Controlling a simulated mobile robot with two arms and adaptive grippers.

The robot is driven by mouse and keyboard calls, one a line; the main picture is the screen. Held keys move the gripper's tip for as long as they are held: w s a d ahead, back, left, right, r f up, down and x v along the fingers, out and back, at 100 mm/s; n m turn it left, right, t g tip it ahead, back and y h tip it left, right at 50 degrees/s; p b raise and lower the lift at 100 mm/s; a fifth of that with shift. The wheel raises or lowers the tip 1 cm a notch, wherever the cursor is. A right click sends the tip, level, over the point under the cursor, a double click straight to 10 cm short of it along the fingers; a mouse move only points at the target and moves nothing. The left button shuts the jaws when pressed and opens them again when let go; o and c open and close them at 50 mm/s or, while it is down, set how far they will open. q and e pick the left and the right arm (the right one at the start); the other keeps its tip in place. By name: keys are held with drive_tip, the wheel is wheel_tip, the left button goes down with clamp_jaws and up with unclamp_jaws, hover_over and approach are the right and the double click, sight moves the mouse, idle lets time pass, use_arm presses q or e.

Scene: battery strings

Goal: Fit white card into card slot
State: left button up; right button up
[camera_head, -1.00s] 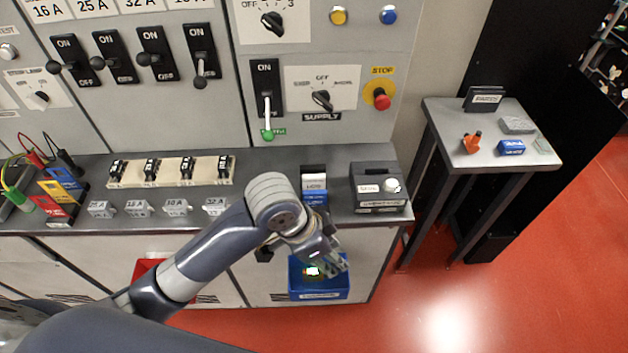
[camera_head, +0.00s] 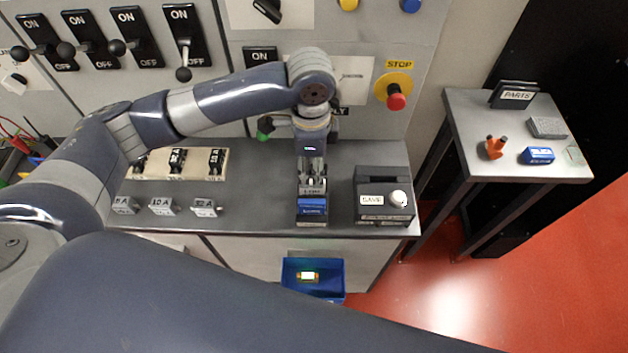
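The white card (camera_head: 313,187) stands upright in a small holder, behind a blue card (camera_head: 312,206), near the bench's front edge. My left gripper (camera_head: 312,178) points down right at the top of the white card. Its fingers overlap the card's upper part, and I cannot tell whether they are closed on it. A dark box (camera_head: 384,215) stands to the right of the holder, with a white label, a white knob and a dark recess along its top, which looks like the card slot (camera_head: 381,174). My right gripper is not in view.
A blue bin (camera_head: 314,291) with a glowing item hangs below the bench front. Grey labelled blocks (camera_head: 162,206) and a cream strip (camera_head: 210,172) lie to the left. A red stop button (camera_head: 396,102) is on the panel behind. A side table (camera_head: 470,115) stands at the right.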

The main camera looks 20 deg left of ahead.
sight(312, 181)
use_arm(q)
drive_tip(key=f, duration=0.2)
drive_tip(key=f+p, duration=0.1)
drive_tip(key=f, duration=0.1)
drive_tip(key=f+p, duration=0.1)
drive_tip(key=f, duration=0.2)
drive_tip(key=shift+w+a, duration=0.1)
drive_tip(key=shift+w, duration=0.3)
drive_tip(key=shift+f, duration=0.35)
drive_tip(key=c, duration=0.6)
clamp_jaws()
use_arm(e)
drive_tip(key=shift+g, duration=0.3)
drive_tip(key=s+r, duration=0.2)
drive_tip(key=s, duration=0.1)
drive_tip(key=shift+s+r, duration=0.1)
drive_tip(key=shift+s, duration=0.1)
